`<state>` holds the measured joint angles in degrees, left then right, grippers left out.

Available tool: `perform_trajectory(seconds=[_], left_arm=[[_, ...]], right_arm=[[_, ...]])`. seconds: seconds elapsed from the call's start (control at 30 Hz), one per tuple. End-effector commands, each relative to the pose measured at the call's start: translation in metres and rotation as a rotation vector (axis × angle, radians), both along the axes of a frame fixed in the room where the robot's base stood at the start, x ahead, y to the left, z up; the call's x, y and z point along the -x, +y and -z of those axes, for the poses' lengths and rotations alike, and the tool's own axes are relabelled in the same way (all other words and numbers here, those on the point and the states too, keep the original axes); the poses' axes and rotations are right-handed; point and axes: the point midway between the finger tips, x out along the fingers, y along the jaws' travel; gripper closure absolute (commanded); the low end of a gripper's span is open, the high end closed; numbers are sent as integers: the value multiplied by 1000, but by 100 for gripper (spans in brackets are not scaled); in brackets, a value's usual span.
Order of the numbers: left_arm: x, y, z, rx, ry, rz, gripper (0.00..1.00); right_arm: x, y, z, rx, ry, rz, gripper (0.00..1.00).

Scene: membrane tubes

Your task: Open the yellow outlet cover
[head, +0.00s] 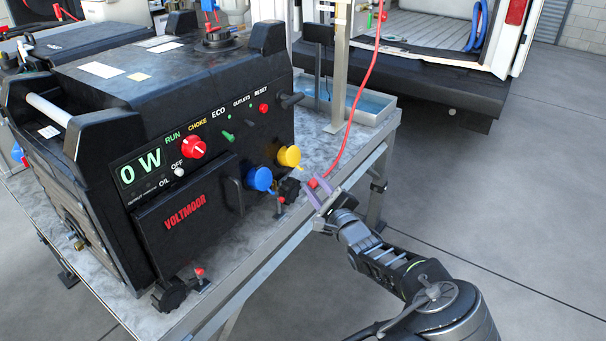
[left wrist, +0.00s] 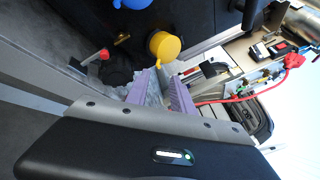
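The yellow outlet cover (head: 289,156) is a round cap on the front panel of a black generator (head: 140,130), right of a blue cap (head: 259,179). It looks closed, with its face outward. It also shows in the left wrist view (left wrist: 163,46), just beyond the fingertips. My left gripper (head: 322,194), with purple finger pads, is in front of the panel, right of and below the yellow cover in the head view. In the left wrist view its fingers (left wrist: 161,76) are apart with nothing between them. My right gripper is not in view.
A red cable (head: 366,78) hangs down close behind my left gripper. The generator stands on a grey metal bench (head: 262,255). A small red-tipped clamp (head: 279,206) stands below the caps. A metal post (head: 341,65) and a shallow tray (head: 372,106) are at the right.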

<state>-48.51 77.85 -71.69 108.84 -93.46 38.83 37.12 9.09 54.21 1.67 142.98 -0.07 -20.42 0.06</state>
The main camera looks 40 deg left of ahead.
Motion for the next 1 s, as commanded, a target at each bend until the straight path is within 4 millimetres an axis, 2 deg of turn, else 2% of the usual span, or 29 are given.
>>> perform_trajectory(seconds=[0.37, 0.8, 1.0], left_arm=[[-2, 6, 2, 4, 2, -4, 71], [-31, 60, 2, 5, 4, -5, 71], [-36, 69, 3, 6, 3, -3, 71]], right_arm=[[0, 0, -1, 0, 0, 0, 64], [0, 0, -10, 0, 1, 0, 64], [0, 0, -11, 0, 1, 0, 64]])
